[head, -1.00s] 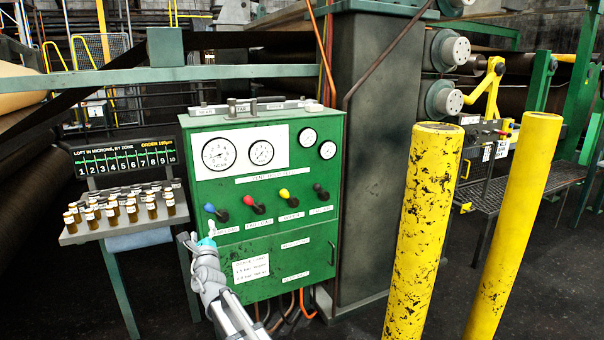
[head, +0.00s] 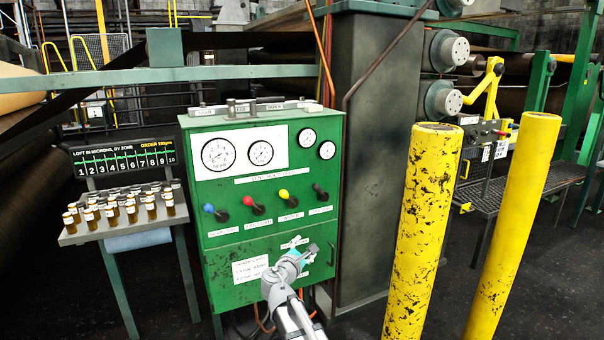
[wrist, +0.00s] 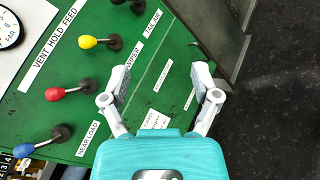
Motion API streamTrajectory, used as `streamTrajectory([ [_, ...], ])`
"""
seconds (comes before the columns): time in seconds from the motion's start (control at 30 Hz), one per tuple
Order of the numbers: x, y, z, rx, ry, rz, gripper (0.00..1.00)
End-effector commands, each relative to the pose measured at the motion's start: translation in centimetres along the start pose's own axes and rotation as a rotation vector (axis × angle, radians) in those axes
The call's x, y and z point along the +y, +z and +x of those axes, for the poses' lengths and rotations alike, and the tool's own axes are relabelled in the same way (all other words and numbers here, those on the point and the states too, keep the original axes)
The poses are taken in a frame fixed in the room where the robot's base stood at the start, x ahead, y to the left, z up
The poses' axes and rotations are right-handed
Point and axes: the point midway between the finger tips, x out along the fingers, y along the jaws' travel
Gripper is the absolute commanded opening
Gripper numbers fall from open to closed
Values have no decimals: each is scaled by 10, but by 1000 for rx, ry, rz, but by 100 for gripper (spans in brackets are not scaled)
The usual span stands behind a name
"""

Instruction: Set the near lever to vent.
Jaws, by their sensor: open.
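The green control box (head: 215,262) carries a row of levers with blue, red, yellow and black knobs. The lever with the blue knob (head: 208,208), at the left end, has the NEAR LOAD label beside it in the wrist view, where its blue knob (wrist: 23,149) shows at lower left. A VENT HOLD FEED strip (wrist: 54,50) runs above the levers. I cannot tell which position the blue lever is in. My gripper (head: 304,245) is open and empty in front of the box's lower right, below and right of the blue lever. Its spread fingers (wrist: 160,75) touch no lever.
A rack of sample jars (head: 125,208) stands left of the box. Yellow posts (head: 428,220) stand to the right. Dark floor is clear between box and posts.

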Motion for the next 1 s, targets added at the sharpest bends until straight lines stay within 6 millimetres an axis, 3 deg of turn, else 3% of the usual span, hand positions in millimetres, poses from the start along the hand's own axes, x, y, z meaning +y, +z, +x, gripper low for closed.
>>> streamTrajectory([
  [0.03, -24, 9, 1, 1, -65, 77, 79],
  [0.27, -114, 29, -1, 0, -367, 434, 79],
  [0.5, -198, 36, -25, -34, -695, 784, 79],
  [0.8, -275, 34, -80, -115, -1123, 1168, 79],
  [1.0, -302, 30, -120, -175, -1388, 1358, 79],
])
